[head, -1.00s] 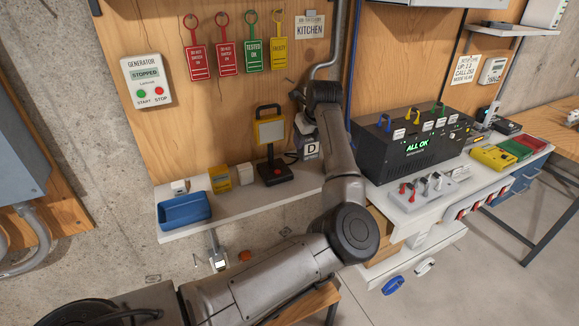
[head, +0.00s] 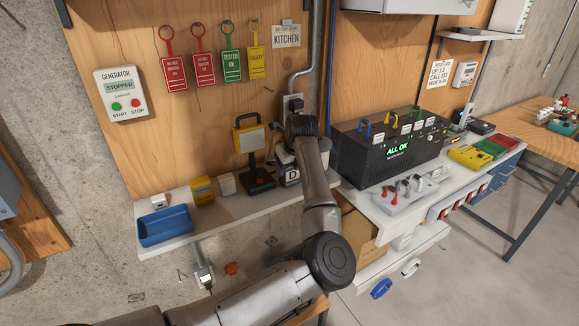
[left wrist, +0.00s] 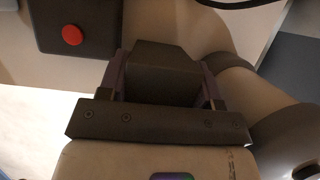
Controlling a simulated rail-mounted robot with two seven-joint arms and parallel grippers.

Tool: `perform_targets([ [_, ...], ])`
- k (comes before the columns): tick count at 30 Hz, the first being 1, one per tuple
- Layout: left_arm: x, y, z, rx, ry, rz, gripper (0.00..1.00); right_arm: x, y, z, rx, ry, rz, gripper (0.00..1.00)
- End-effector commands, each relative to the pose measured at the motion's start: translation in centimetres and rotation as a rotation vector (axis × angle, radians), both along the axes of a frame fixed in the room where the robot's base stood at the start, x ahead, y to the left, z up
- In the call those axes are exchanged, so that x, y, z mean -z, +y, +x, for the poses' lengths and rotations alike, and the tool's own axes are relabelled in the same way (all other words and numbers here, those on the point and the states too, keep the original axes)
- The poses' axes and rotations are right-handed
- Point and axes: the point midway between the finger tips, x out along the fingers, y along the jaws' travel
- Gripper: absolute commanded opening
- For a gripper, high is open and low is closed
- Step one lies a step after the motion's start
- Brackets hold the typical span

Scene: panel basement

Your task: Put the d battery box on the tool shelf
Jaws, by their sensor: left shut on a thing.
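The d battery box (head: 293,178), dark with a white label reading D, is beside the lamp at the right part of the long white shelf (head: 222,209). My left gripper (head: 294,150) comes down over it from above and is shut on it. The arm covers the box's right side. In the left wrist view the dark box (left wrist: 165,72) sits between the fingers. I cannot tell whether its underside touches the shelf. My right gripper is not in view.
The lamp (head: 257,181) with a red button stands close left of the box. A yellow box (head: 202,190), a small white block (head: 226,184) and a blue tray (head: 165,226) are further left. A black panel box (head: 385,155) stands to the right.

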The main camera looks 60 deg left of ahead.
Motion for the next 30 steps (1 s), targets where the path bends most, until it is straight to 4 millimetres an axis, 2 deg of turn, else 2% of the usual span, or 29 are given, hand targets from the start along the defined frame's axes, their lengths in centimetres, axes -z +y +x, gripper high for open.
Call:
perform_targets([
  [3, 0.4, 0.0, 0.0, 0.0, 0.0, 0.0, 0.28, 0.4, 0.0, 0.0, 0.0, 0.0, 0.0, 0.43],
  [4, 0.4, 0.0, 0.0, 0.0, 0.0, 0.0, 0.6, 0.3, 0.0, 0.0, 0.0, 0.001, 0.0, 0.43],
  [11, 0.3, 0.0, 0.0, 0.0, 0.0, -0.001, 0.82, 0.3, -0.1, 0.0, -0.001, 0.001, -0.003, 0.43],
  [22, -0.4, -0.1, 0.0, 0.0, -0.001, 0.0, 0.84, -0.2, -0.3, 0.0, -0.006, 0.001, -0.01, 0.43],
  [30, -4.6, -1.9, 0.0, 0.001, -0.003, 0.0, 0.84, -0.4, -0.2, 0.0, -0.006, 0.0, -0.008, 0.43],
])
